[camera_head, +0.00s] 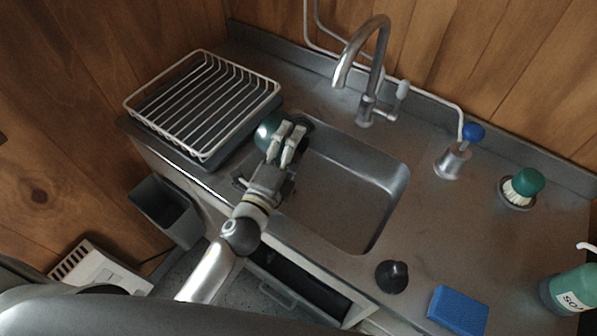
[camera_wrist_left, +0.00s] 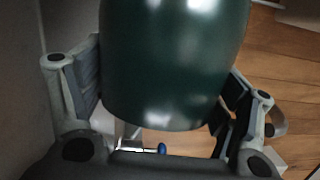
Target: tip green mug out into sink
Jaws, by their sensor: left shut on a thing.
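The green mug (camera_head: 266,131) is at the left end of the sink, between the dish rack and the basin. My left gripper (camera_head: 287,142) is shut on it, and the arm covers part of it. In the left wrist view the dark green mug (camera_wrist_left: 172,60) fills the space between the two fingers of the left gripper (camera_wrist_left: 165,100). Its opening and any contents are hidden. The steel sink (camera_head: 345,190) has a bare basin to the right of the gripper. My right gripper is not in view.
A white wire dish rack (camera_head: 205,100) stands left of the sink. The tap (camera_head: 365,70) arches behind the basin. A blue-topped dispenser (camera_head: 455,155), a green brush (camera_head: 522,187), a black stopper (camera_head: 392,277), a blue sponge (camera_head: 458,310) and a soap bottle (camera_head: 570,292) stand to the right.

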